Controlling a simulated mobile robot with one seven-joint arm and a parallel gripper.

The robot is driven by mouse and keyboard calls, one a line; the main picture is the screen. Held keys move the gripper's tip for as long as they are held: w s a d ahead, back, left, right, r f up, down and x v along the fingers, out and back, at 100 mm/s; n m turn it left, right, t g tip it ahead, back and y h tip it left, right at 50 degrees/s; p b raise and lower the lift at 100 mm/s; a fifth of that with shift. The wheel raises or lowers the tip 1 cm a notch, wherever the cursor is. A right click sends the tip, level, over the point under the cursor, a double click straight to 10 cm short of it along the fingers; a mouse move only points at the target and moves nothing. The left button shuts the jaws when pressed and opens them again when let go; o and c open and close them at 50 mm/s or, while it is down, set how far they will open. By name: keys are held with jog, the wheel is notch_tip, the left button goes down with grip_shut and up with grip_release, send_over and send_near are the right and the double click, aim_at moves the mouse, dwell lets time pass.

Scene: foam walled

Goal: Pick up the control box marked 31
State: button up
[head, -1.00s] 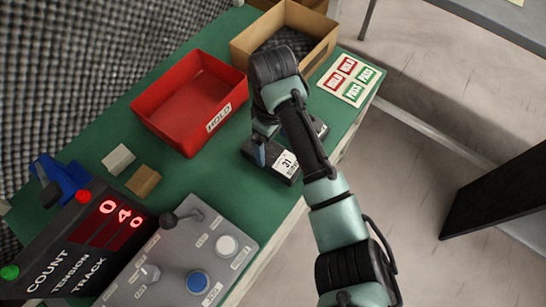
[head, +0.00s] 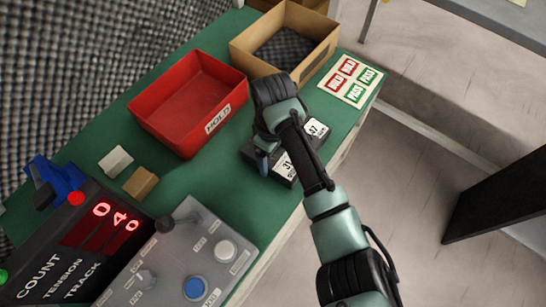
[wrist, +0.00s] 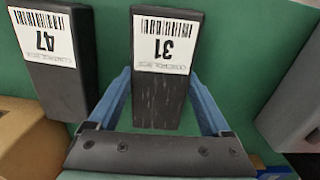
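The control box marked 31 (wrist: 160,75) is dark with a white barcode label, lying on the green bench top. In the wrist view it lies between the two blue fingers of my gripper (wrist: 160,88), which stand apart, one along each side, with narrow gaps showing. Whether the fingers reach down past its top face I cannot tell. In the head view my gripper (head: 264,162) is over the box, and my arm hides part of it; its label (head: 286,167) shows. A similar box marked 47 (wrist: 62,60) lies beside it, also visible in the head view (head: 318,131).
A red HOLD bin (head: 168,125) and a cardboard box (head: 322,50) stand behind the control boxes. A sheet of HOLD and PASS labels (head: 351,80) lies at the right. A grey control panel (head: 190,255), a counter display (head: 85,245) and two small blocks (head: 140,182) are at the left.

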jog(key=c, duration=0.8)
